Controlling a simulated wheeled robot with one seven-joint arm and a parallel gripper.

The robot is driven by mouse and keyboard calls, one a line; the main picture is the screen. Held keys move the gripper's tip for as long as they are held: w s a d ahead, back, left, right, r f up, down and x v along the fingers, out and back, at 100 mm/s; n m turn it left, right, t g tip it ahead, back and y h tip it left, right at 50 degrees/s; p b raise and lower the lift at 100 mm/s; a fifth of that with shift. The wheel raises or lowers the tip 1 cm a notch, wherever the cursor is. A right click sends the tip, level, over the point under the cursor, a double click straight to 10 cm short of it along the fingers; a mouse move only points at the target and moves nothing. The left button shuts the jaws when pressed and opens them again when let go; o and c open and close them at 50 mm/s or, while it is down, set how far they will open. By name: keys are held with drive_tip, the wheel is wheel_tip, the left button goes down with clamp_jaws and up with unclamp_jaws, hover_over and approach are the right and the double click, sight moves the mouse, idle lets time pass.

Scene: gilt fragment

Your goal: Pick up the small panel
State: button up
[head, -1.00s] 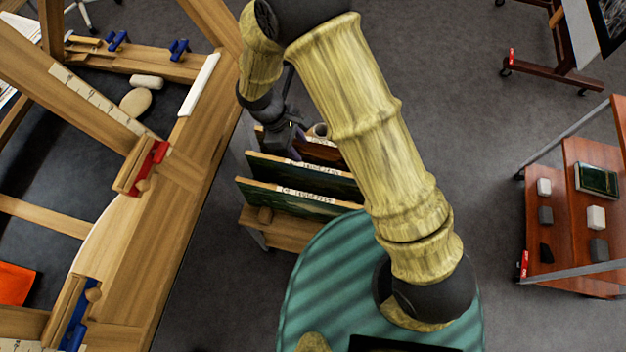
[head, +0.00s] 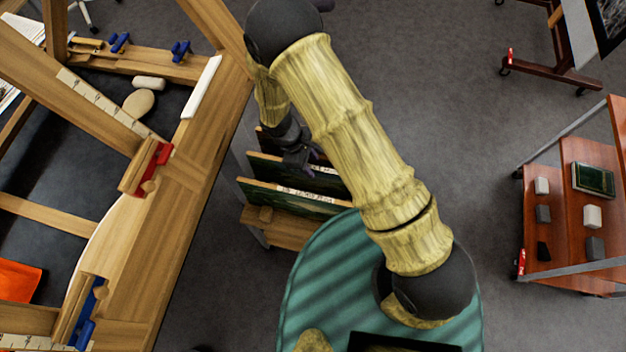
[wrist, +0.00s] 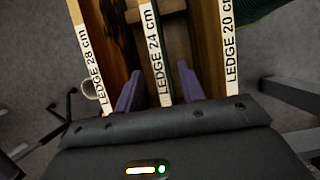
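Three upright panels stand in a wooden rack in the head view: a front one (head: 270,196), a middle one (head: 264,168) and a back one partly hidden by my arm. In the wrist view their edge labels read "LEDGE 20 cm" on the right panel (wrist: 230,45), "LEDGE 24 cm" on the middle panel (wrist: 155,50) and "LEDGE 28 cm" on the left panel (wrist: 83,50). The 20 cm label is the smallest number. My gripper (wrist: 160,85) is open, its purple fingers on either side of the middle panel's edge, with gaps visible on both sides.
The rack's wooden base (head: 275,230) sits beside my teal base. A large wooden frame with clamps (head: 150,168) fills the left. A red-brown shelf cart (head: 570,225) with small blocks stands at the right. Grey floor lies between.

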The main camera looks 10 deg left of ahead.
sight(326, 182)
drive_tip(key=shift+p+x, duration=0.85)
drive_tip(key=shift+x, duration=1.5)
drive_tip(key=shift+a+f, duration=0.1)
drive_tip(key=shift+a, duration=0.05)
clamp_jaws()
